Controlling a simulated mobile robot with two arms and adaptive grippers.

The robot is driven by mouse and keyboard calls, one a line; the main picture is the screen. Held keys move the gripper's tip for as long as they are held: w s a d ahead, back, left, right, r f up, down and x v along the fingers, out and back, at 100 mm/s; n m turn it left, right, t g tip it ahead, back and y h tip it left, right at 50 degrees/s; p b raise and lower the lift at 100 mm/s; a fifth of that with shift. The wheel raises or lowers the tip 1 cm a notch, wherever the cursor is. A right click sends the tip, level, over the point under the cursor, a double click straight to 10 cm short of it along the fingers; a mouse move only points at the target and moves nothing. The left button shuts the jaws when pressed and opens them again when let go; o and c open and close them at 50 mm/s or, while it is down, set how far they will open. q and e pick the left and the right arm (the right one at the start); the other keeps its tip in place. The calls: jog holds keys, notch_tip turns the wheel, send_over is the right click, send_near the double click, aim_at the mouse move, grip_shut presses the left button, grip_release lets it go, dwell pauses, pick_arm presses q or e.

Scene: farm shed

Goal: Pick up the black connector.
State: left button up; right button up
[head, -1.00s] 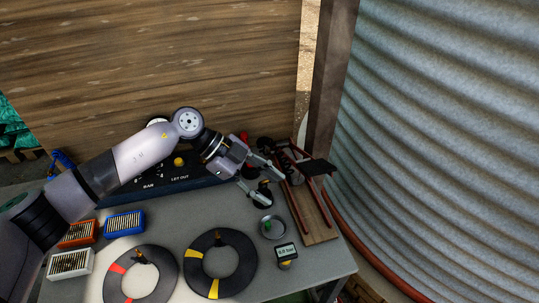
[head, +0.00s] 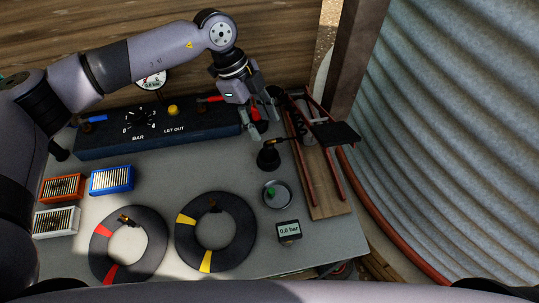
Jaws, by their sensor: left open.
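The black connector (head: 268,158) appears to be the small dark round piece with a short brass-coloured stem, standing on the grey bench (head: 150,180) left of the red-railed wooden stand. My left gripper (head: 263,116) is open, behind and above the connector in the head view, apart from it. Its fingers point down towards the bench, around or in front of a red-topped piece (head: 256,113) at the console's right end; which of these I cannot tell. Nothing shows held between the fingers. My right gripper is not in view.
Behind lies a dark blue console (head: 190,135) with a gauge (head: 151,79). The red-railed stand (head: 313,165) is right of the connector. A round dish (head: 277,196), a digital gauge (head: 289,231), two tyre-like rings (head: 242,233) and several small boxes (head: 111,180) occupy the bench.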

aim_at(266, 141)
pick_arm(q)
jog(key=b+x, duration=0.1)
jog(key=x, duration=0.3)
jog(key=b+x, duration=0.2)
jog(key=x, duration=0.1)
jog(key=b+x, duration=0.2)
jog(key=shift+s+a+f, duration=0.15)
jog(key=shift+a, duration=0.25)
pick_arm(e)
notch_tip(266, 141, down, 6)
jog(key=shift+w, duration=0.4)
pick_arm(q)
jog(key=shift+c, duration=0.5)
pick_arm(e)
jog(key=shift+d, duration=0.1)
pick_arm(q)
grip_shut()
